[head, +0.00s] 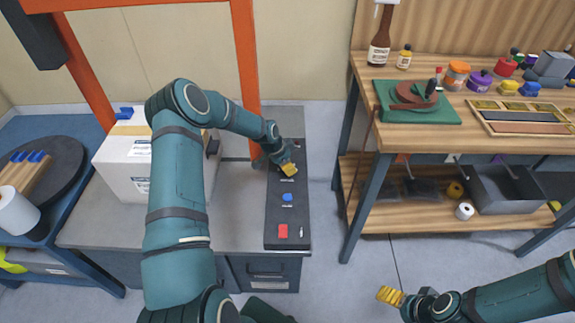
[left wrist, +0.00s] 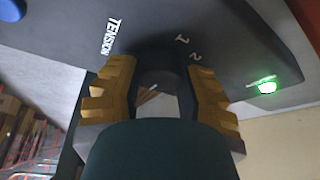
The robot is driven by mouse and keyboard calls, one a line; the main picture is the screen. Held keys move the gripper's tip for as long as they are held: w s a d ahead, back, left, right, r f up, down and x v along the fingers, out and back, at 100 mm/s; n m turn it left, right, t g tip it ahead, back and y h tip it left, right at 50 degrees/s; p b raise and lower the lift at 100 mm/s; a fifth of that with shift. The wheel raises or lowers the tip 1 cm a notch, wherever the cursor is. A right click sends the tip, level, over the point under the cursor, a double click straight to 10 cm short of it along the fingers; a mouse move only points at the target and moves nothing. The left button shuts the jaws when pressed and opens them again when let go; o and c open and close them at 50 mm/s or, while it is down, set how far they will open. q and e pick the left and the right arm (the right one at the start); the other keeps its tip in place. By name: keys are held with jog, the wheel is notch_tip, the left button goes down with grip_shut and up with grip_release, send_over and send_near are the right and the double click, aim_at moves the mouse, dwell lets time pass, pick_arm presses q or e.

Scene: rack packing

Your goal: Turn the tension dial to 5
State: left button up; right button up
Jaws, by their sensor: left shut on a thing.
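The dark control panel (head: 274,213) lies on the grey bench top in the head view. My left gripper (head: 288,169) is at its far end, over the tension dial. In the left wrist view, my left gripper (left wrist: 160,95) has a yellow finger on each side of the dark dial (left wrist: 162,75) and is shut on it. The white word TENSION (left wrist: 113,37) and the numbers 1 and 2 show around it. The other numbers and the dial's pointer are hidden. My right gripper (head: 390,296) is above the floor at lower right, away from the panel; its opening is unclear.
The panel also has a blue knob (head: 287,197), a red button (head: 283,231) and a small light switch (head: 301,233). A green lamp (left wrist: 267,87) glows near the dial. A wooden workbench (head: 375,135) is at right.

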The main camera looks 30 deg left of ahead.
pick_arm(q)
jog(key=shift+f, duration=0.1)
dwell(0.3)
jog(key=o, duration=1.2)
jog(key=v, duration=1.2)
jog(key=shift+w, duration=0.1)
